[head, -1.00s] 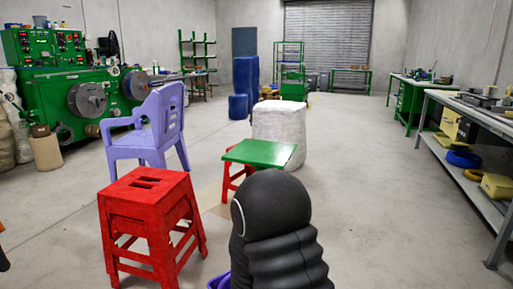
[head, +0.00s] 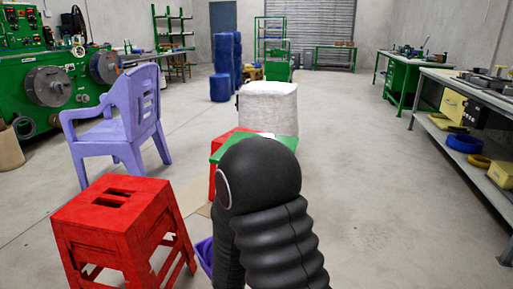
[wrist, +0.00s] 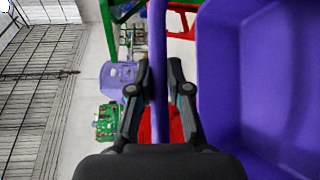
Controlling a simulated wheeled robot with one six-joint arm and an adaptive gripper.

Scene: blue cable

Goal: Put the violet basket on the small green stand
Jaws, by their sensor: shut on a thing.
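The violet basket (wrist: 255,85) fills the right side of the wrist view. A thin violet bar of it (wrist: 157,45) runs between the fingers of my gripper (wrist: 160,75), which is shut on it. In the head view only a sliver of the basket (head: 203,256) shows low beside my black arm, and my gripper is hidden. In the wrist view, green and red bars at the top may be part of this stand; I cannot tell.
A red stool (head: 125,215) stands close at the front left, with a lavender chair (head: 125,125) behind it. A white wrapped block (head: 268,108) stands just behind the stand. A grey workbench (head: 470,110) lines the right. The floor right of my arm is clear.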

